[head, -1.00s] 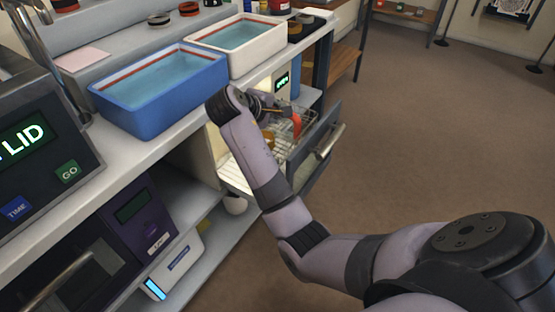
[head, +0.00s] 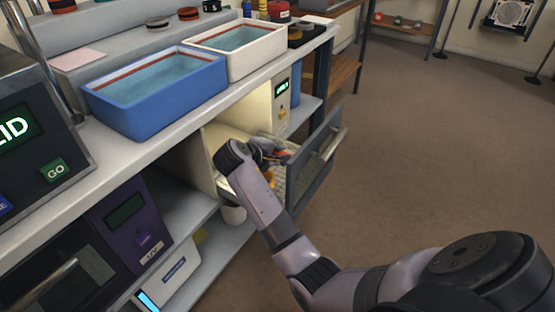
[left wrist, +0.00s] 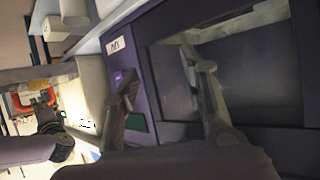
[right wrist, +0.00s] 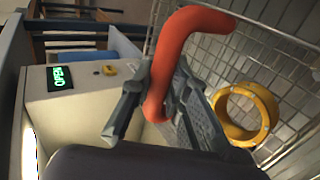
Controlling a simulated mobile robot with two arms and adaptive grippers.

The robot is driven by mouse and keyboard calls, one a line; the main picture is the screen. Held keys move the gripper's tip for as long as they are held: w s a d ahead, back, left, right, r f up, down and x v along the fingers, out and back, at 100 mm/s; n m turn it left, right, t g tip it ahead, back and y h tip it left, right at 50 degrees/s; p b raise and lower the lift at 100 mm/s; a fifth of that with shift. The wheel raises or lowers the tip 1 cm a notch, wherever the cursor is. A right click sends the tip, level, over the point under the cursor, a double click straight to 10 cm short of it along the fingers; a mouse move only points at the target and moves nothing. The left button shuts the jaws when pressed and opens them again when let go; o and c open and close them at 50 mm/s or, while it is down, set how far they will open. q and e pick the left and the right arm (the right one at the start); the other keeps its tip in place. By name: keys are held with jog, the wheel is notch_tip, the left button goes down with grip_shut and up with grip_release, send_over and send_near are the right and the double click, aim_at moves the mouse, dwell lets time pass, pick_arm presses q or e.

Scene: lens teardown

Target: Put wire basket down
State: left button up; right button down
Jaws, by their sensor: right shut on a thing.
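The wire basket (right wrist: 285,65) fills the right side of the right wrist view, with a yellow ring (right wrist: 250,108) in it. My right gripper (right wrist: 150,100) is shut on the basket's red handle (right wrist: 190,22). In the head view, my right gripper (head: 268,152) is low at the open cabinet compartment under the counter, behind its pulled-out front (head: 315,158). My arm hides much of the basket there, and I cannot tell whether its bottom touches anything. My left gripper (left wrist: 165,82) is open and empty, in front of a purple machine (left wrist: 170,20).
A blue tub (head: 160,105) and a white tub (head: 262,52) of liquid stand on the counter above. A white panel with a green display reading OPEN (right wrist: 61,77) is beside the basket.

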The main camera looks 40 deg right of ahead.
jog(key=shift+f, duration=0.85)
pick_arm(q)
jog(key=shift+w+d+r+t, duration=0.2)
jog(key=shift+w+r+t, duration=0.2)
jog(key=shift+r, duration=0.25)
jog(key=shift+w+d+r+t, duration=0.15)
jog(key=shift+w+r+t, duration=0.25)
jog(key=shift+r, duration=0.2)
pick_arm(e)
jog(key=c, duration=1.5)
grip_release()
jog(key=shift+c, duration=0.2)
jog(key=shift+a, duration=0.1)
